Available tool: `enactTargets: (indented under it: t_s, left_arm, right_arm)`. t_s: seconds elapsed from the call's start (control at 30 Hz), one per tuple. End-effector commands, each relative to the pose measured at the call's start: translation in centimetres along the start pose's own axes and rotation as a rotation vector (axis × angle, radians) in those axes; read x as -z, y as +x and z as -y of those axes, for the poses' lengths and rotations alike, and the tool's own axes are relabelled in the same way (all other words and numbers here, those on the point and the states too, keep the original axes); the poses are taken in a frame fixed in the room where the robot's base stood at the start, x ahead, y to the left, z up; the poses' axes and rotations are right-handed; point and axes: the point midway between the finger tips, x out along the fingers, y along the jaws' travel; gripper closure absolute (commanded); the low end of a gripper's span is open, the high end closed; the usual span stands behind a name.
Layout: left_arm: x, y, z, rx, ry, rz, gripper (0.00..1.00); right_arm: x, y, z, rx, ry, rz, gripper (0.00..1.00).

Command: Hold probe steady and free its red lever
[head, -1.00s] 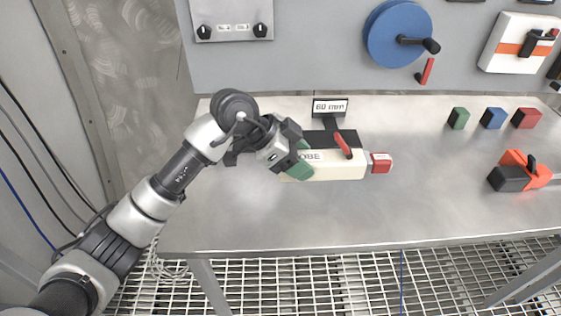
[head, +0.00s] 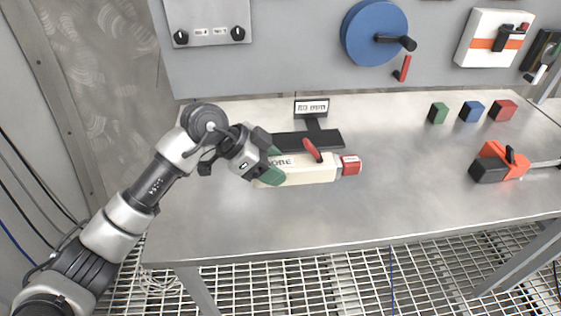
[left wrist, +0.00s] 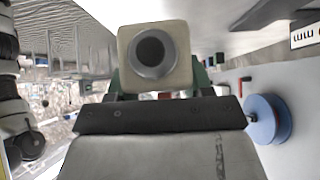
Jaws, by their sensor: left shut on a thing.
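The cream probe (head: 308,171) is in the middle of the head view, just in front of a black base. Its red lever (head: 312,150) sits on top and slants up to the left. A red block (head: 351,165) is at its right end. My left gripper (head: 270,168), with green fingers, is shut on the probe's left end and covers part of its label. In the left wrist view, the probe's square end (left wrist: 179,28) with a round dark opening faces the camera between the green fingers. I cannot tell whether the probe touches the table. My right gripper is in neither view.
The black base (head: 295,140) with a "60 mm" sign (head: 312,107) stands behind the probe on the steel table (head: 400,200). Green (head: 438,113), blue (head: 471,112) and red (head: 503,110) blocks and an orange-black device (head: 497,165) are at right. A blue wheel (head: 360,32) is on the wall.

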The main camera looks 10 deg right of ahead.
Motion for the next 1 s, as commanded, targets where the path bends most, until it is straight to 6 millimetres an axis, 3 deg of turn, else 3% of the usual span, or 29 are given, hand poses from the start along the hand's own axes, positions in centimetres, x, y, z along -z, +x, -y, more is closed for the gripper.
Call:
enactTargets:
  t_s: [1.0]
  left_arm:
    - [-7.5,-0.3,2.8,0.001,0.000,-0.003,0.77]
  right_arm:
    - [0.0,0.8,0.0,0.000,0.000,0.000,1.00]
